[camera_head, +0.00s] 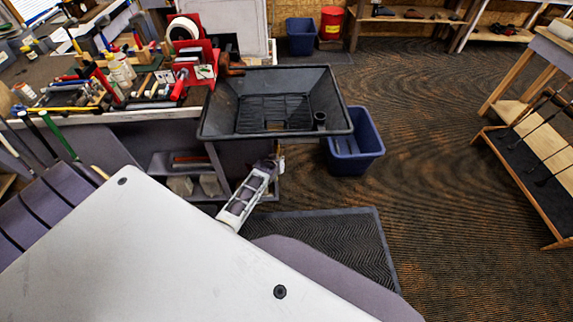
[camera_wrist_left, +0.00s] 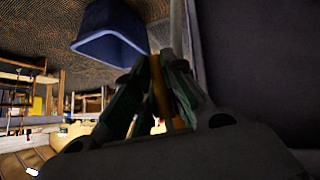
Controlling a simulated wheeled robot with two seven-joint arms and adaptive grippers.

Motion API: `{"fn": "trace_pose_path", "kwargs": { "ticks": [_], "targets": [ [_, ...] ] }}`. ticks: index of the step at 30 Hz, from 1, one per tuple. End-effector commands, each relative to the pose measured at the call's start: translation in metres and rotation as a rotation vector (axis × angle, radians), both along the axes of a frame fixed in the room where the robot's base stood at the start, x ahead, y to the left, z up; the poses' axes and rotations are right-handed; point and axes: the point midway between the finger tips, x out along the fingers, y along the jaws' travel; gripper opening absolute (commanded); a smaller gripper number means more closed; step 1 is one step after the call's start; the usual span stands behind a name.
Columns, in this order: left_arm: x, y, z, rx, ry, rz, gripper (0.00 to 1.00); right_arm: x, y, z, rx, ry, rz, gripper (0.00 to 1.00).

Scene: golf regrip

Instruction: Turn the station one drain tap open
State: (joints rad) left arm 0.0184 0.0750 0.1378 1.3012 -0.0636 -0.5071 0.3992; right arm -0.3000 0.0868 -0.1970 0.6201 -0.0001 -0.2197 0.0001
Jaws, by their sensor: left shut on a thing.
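The station's black tray (camera_head: 275,103) stands at the end of the workbench, with a dark round fitting (camera_head: 320,120) at its right front corner. My left arm reaches under the tray's front edge in the head view, and its gripper end is mostly hidden there. In the left wrist view my left gripper (camera_wrist_left: 160,70) is shut on a narrow yellow-orange piece (camera_wrist_left: 159,92), which looks like the drain tap's handle. A pale upright pipe (camera_wrist_left: 177,28) stands just beyond the fingertips. The tap's body and its turn angle cannot be made out. My right gripper is not in view.
A blue bin (camera_head: 354,145) stands on the floor right of the tray; it also shows in the left wrist view (camera_wrist_left: 108,38). The workbench (camera_head: 150,117) at left is crowded with tools. A dark mat (camera_head: 330,240) lies in front.

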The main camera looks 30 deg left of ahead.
Motion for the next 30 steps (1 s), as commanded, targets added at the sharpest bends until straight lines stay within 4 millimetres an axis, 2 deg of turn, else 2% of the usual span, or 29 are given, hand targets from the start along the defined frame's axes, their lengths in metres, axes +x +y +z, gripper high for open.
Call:
{"fn": "trace_pose_path", "kwargs": {
  "ticks": [6, 17, 18, 23, 30],
  "targets": [
    [0.000, 0.009, -0.001, 0.022, 0.018, -0.001, 0.00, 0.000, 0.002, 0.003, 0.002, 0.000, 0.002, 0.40],
    [0.000, 0.011, -0.001, 0.025, 0.020, -0.001, 0.00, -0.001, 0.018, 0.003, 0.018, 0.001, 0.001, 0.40],
    [0.000, 0.011, -0.001, 0.025, 0.020, -0.001, 0.13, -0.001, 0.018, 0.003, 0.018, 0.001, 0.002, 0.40],
    [0.000, 0.011, -0.001, 0.025, 0.019, -0.001, 0.34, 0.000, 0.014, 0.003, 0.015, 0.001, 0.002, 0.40],
    [0.000, 0.011, 0.000, 0.025, 0.018, -0.001, 0.35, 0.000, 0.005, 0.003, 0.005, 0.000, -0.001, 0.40]
  ]
}}
